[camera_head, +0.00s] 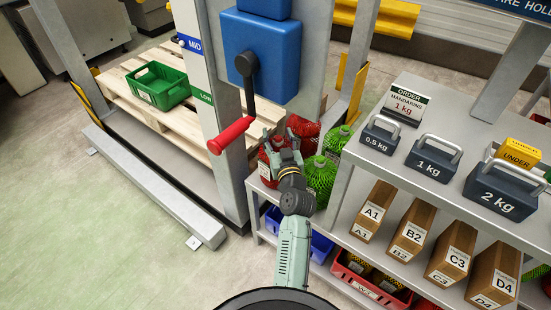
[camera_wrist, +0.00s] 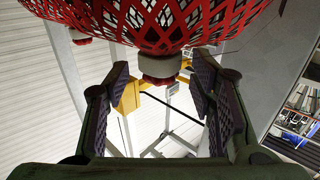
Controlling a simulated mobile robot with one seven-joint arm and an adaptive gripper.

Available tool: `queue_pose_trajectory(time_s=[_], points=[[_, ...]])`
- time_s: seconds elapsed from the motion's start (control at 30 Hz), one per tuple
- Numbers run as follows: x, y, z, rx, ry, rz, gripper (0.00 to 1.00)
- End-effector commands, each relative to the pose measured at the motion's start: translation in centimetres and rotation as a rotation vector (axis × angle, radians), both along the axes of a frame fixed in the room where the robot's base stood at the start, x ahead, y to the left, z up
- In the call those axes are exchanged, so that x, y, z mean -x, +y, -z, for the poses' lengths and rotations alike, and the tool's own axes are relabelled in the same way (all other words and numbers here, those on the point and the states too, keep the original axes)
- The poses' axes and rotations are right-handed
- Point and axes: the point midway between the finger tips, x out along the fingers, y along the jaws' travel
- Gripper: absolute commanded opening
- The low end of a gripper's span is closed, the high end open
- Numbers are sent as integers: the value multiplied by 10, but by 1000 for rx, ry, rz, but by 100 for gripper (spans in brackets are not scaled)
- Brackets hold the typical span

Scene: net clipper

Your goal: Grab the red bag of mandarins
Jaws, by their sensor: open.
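Red net bags stand on a shelf by the blue machine. The nearest red bag (camera_head: 265,172) is partly behind my gripper (camera_head: 284,152); another red bag (camera_head: 303,128) stands behind it. In the wrist view a red net bag (camera_wrist: 150,22) fills the top, with a white clip (camera_wrist: 158,66) and a short red tail at its closed end. My gripper (camera_wrist: 163,95) is open, one finger on each side of that clip end. I cannot tell whether a finger touches the bag. Nothing is held between the fingers.
Green net bags (camera_head: 320,178) stand right beside the red ones. A red-handled lever (camera_head: 231,134) juts out just left of my gripper. A grey table (camera_head: 450,128) with weights is at right, boxes below it. A green crate (camera_head: 157,86) sits on a pallet. Floor at left is clear.

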Motion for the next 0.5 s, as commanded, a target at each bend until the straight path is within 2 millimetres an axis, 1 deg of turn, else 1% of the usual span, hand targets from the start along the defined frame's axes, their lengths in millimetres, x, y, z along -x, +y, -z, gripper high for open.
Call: queue_pose_trajectory(time_s=[0.1,0.5], points=[[0,0,0,0,0,0,50],[0,0,0,0,0,0,24]])
